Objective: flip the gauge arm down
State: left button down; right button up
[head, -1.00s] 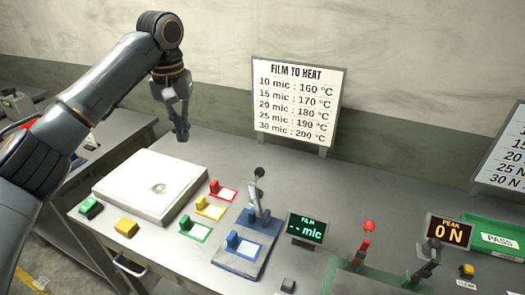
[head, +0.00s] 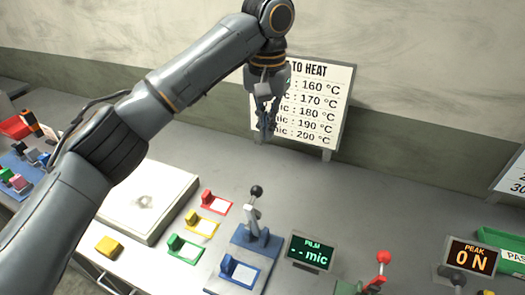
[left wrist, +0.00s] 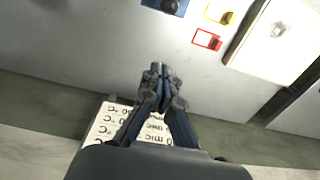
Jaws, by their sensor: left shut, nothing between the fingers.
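The gauge (head: 252,243) is a grey stand on a blue base, with a grey arm (head: 253,207) that stands up and ends in a black knob. It is beside the green-lit film display (head: 310,252), which reads "--mic". My left gripper (head: 266,132) is shut and empty, pointing down in front of the film-to-heat sign, above and behind the gauge and apart from it. In the left wrist view the closed fingers (left wrist: 158,72) show above the bench, and part of the blue base (left wrist: 167,5) shows at the top edge. My right gripper is in neither view.
The film-to-heat sign (head: 325,108) stands at the back of the bench. Red, yellow, green and blue clips with sample cards are left of and before the gauge. A white plate (head: 150,195) lies at left. A red-knobbed lever (head: 382,258) and peak display (head: 470,257) are at right.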

pick_arm(q)
jog(key=s+a+f+p, duration=0.1)
jog(key=s+f+p, duration=0.2)
jog(key=f, duration=0.7)
jog(key=shift+s+a+p, duration=0.2)
jog(key=shift+a+p, duration=0.1)
jog(key=shift+p, duration=0.25)
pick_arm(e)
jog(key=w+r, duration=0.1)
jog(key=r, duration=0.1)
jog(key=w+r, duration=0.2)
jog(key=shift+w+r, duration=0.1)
pick_arm(q)
jog(key=shift+f, duration=0.15)
